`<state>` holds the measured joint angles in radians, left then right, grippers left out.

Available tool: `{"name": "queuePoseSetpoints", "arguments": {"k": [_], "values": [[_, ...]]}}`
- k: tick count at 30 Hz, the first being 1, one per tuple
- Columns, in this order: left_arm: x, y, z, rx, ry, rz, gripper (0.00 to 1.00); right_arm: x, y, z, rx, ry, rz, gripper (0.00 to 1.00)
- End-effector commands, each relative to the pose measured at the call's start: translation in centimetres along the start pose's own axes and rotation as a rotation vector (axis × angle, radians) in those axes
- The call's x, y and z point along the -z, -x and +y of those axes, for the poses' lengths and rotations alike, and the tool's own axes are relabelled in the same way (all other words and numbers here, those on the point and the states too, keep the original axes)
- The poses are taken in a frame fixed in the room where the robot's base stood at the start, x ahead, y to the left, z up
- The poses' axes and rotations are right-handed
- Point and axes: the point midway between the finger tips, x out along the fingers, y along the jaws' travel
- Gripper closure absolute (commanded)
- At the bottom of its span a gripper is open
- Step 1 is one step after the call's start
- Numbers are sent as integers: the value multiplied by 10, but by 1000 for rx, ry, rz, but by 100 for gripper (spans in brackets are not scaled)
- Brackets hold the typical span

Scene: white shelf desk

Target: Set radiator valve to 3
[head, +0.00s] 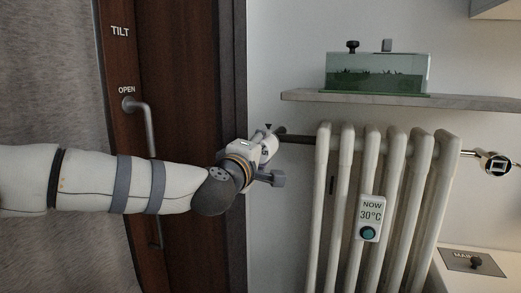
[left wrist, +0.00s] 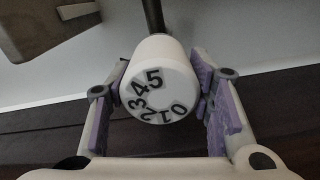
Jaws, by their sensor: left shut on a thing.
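The radiator valve is a white round knob (left wrist: 158,82) with the digits 0 to 5 on its face, on a dark pipe. In the left wrist view, 5 is near the top, 3 at the left and 0 at the lower right; I see no pointer mark. My left gripper (head: 270,155) is shut on the knob, with purple-padded fingers on both sides of it, as the left wrist view (left wrist: 160,105) shows. In the head view the gripper mostly hides the knob. The white radiator (head: 397,165) carries a display (head: 370,212) reading "NOW 30°C". My right gripper is out of view.
A shelf (head: 460,103) above the radiator holds a green glass box (head: 378,73). A brown door frame with a handle (head: 147,125), marked TILT and OPEN, stands behind my left arm. A metal fitting (head: 496,163) sits at the radiator's right.

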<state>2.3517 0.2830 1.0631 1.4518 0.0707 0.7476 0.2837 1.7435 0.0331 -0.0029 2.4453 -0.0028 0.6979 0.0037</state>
Motion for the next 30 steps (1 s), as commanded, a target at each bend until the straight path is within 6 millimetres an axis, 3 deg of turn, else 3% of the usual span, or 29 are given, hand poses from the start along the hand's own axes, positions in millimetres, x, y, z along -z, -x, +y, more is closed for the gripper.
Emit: {"name": "queuePoseSetpoints", "arguments": {"k": [9,10,12,23,26,30], "values": [[-1,0,0,1,0,-2,81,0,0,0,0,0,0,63],[-1,0,0,1,0,-2,46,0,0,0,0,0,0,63],[-1,0,0,1,0,-2,33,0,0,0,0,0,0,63],[0,5,0,0,-1,-2,33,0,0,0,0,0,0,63],[0,23,0,1,-1,-3,33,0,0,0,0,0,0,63],[0,61,1,0,0,-4,33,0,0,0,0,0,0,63]]}}
